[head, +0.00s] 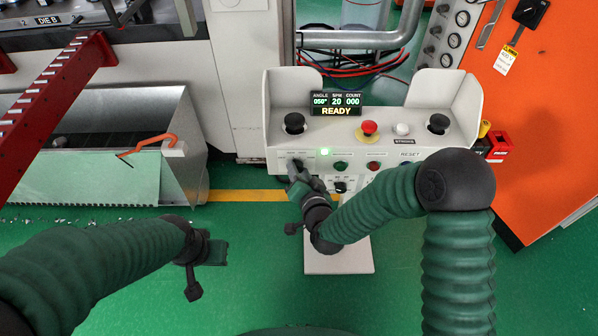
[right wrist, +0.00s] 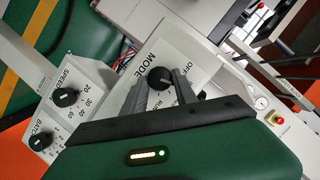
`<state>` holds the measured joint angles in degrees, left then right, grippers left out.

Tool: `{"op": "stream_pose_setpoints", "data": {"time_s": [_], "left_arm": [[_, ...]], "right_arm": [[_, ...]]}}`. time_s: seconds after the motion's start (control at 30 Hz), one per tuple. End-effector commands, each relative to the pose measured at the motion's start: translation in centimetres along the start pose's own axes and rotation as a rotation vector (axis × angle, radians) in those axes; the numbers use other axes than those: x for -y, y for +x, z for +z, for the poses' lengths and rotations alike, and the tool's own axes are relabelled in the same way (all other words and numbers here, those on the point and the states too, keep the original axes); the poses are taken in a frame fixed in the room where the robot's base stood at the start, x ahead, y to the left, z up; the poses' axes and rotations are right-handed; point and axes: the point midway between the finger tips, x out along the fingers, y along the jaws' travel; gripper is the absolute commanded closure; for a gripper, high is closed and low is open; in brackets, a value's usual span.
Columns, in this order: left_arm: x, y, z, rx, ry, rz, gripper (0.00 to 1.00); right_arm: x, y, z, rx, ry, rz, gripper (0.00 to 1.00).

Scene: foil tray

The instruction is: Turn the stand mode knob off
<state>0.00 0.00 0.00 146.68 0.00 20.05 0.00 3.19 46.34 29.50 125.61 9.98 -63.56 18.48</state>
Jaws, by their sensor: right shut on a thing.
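The mode knob (right wrist: 159,77) is a round black knob on a white panel printed MODE, with OFF and another partly covered label near it. Which mark its pointer faces is too small to tell. My right gripper (right wrist: 162,84) is shut on the knob, one grey finger on each side, as the right wrist view shows. In the head view my right gripper (head: 297,179) reaches the left front of the white control stand (head: 285,127) and mostly covers the knob. My left gripper (head: 214,252) hangs over the green floor at lower left, away from the stand; its fingers are unclear.
The stand carries a READY display (head: 336,105), a red mushroom button (head: 368,128) and two black palm buttons. A speed knob (right wrist: 65,97) sits beside the mode panel. An orange cabinet (head: 545,110) stands at right; a metal chute (head: 180,150) is at left.

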Motion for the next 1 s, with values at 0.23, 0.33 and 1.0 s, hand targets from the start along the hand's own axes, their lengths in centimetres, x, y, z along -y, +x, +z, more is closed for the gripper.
{"op": "stream_pose_setpoints", "data": {"time_s": [0.23, 0.33, 1.0], "left_arm": [[0.0, 0.0, 0.0, 0.0, 0.0, 0.0, 1.0], [0.0, -0.1, 0.0, 0.0, 0.0, 0.0, 1.0], [0.0, -3.3, -0.8, 0.0, 0.0, 0.0, 1.0]], "right_arm": [[-0.3, -0.1, 0.3, 0.008, -0.007, 0.009, 1.0], [-0.2, -0.1, 0.3, 0.009, -0.016, 0.012, 1.0], [0.4, -0.2, 0.4, 0.015, -0.371, 0.156, 1.0]]}}
